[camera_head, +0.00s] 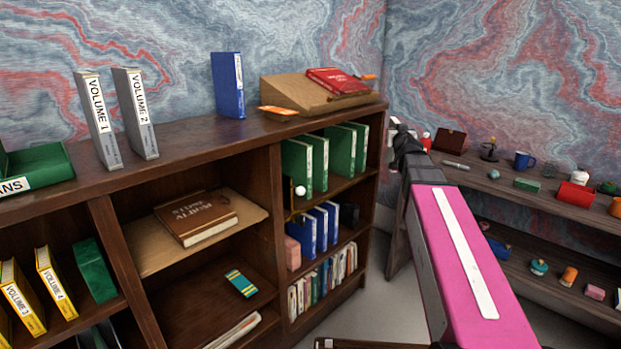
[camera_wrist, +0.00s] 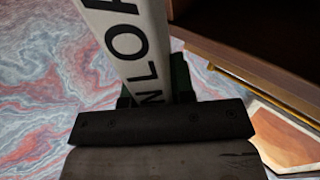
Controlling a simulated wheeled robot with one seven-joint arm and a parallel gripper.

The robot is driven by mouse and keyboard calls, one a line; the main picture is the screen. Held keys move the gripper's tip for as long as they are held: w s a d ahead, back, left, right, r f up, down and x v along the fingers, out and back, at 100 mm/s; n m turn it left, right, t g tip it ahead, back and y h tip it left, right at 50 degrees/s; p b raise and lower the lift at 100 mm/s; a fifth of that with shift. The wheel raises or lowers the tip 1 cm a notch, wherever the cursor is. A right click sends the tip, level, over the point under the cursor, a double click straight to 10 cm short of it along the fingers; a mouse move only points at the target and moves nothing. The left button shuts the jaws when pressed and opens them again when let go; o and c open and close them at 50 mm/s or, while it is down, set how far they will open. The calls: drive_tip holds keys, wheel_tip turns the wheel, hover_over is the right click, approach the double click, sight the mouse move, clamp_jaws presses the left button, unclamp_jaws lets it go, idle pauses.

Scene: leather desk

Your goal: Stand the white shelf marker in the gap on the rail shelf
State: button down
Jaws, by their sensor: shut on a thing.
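The white shelf marker (camera_wrist: 130,40) carries black letters, partly cut off by the frame, and rises tilted from my gripper (camera_wrist: 155,98) in the wrist view. My gripper is shut on it; the fingertips are largely hidden behind the gripper body. In the head view my gripper (camera_head: 402,138) is right of the bookcase's top right corner, with a small white part of the marker (camera_head: 394,124) showing beside it. Green books (camera_head: 298,165) stand in the bookcase's upper right compartment. A thin brass piece (camera_head: 291,208) shows below them, near blue books (camera_head: 306,236). I cannot tell which shelf is the rail shelf.
On the bookcase top (camera_head: 190,138) stand two grey volumes (camera_head: 101,125), a blue book (camera_head: 228,85) and a sloped stand (camera_head: 298,94) with a red book. A low shelf unit (camera_head: 470,180) with small items stands at right. Floor (camera_head: 385,300) shows between them.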

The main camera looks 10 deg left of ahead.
drive_tip(key=s+a+f+n+g+y, duration=0.1)
drive_tip(key=s+a+n+g+y, duration=0.65)
drive_tip(key=n+y, duration=0.4)
drive_tip(key=w+a+m+y, duration=0.2)
drive_tip(key=w+a, duration=1)
drive_tip(key=a, duration=0.4)
wheel_tip(320, 180, down, 7)
drive_tip(key=shift+f, duration=0.2)
drive_tip(key=shift+s+t, duration=0.1)
drive_tip(key=shift+t, duration=0.15)
drive_tip(key=c, duration=1)
unclamp_jaws()
drive_tip(key=shift+f, duration=0.1)
drive_tip(key=shift+o, duration=0.2)
